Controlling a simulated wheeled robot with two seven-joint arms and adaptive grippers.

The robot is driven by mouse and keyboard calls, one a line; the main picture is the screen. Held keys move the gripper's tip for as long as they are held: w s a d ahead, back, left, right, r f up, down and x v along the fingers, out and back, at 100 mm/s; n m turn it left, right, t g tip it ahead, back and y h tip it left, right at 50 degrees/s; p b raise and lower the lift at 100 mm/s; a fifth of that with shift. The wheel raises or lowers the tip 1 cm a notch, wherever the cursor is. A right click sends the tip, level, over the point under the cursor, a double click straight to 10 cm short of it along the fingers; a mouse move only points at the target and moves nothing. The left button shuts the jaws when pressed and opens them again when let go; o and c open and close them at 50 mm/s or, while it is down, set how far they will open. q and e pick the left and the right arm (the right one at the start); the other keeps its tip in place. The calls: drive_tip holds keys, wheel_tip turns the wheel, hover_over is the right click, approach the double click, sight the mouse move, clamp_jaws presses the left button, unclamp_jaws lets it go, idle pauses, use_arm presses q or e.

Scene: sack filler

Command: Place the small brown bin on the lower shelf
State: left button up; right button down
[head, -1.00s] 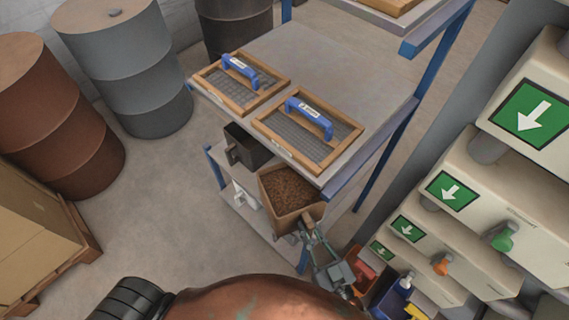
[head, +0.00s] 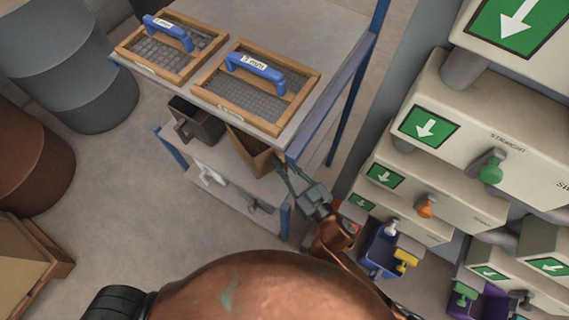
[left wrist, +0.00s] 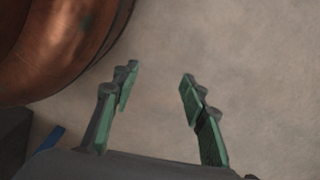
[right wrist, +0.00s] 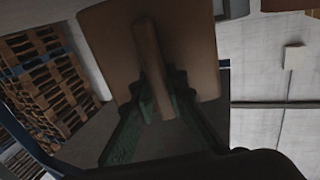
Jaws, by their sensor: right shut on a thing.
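The small brown bin (head: 254,154) is partly under the shelf unit's top board in the head view, above the lower shelf (head: 235,187). The top board hides much of it, and I cannot tell whether it touches the lower shelf. My right gripper (head: 288,172) is shut on the bin's handle at its front. The right wrist view shows the bin's brown face (right wrist: 195,45) and the handle between the fingers of my right gripper (right wrist: 156,95). My left gripper (left wrist: 159,77) is open and empty over bare floor in the left wrist view.
A black bin (head: 205,126) stands left of the brown one. Pale and grey handles (head: 208,177) show at the lower shelf's front. Two blue-handled sieves (head: 255,92) lie on the top board. Dispensers (head: 480,135) stand right; drums (head: 70,65) stand left. Floor between is clear.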

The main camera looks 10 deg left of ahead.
drive_tip(key=shift+w+f, duration=0.15)
drive_tip(key=shift+w, duration=0.05)
drive_tip(key=f+b, duration=0.2)
drive_tip(key=f, duration=0.1)
drive_tip(key=shift+w+f+b, duration=0.25)
drive_tip(key=shift+b, duration=0.15)
use_arm(q)
drive_tip(key=w+d+r, duration=0.2)
drive_tip(key=w+r, duration=0.1)
drive_tip(key=r, duration=0.4)
drive_tip(key=shift+w+d+r, duration=0.15)
drive_tip(key=shift+w+r, duration=0.2)
drive_tip(key=shift+w, duration=0.05)
use_arm(e)
drive_tip(key=c, duration=1.9)
unclamp_jaws()
drive_tip(key=shift+f, duration=0.2)
drive_tip(key=shift+s+d+r, duration=0.1)
drive_tip(key=shift+s, duration=0.05)
use_arm(q)
drive_tip(key=s+a+f+p, duration=0.2)
drive_tip(key=s+f+p, duration=0.1)
drive_tip(key=f, duration=0.5)
drive_tip(key=shift+s+a, duration=0.3)
drive_tip(key=shift+s, duration=0.2)
use_arm(e)
drive_tip(key=v, duration=1.1)
drive_tip(key=shift+s+d, duration=0.2)
drive_tip(key=shift+s, duration=0.1)
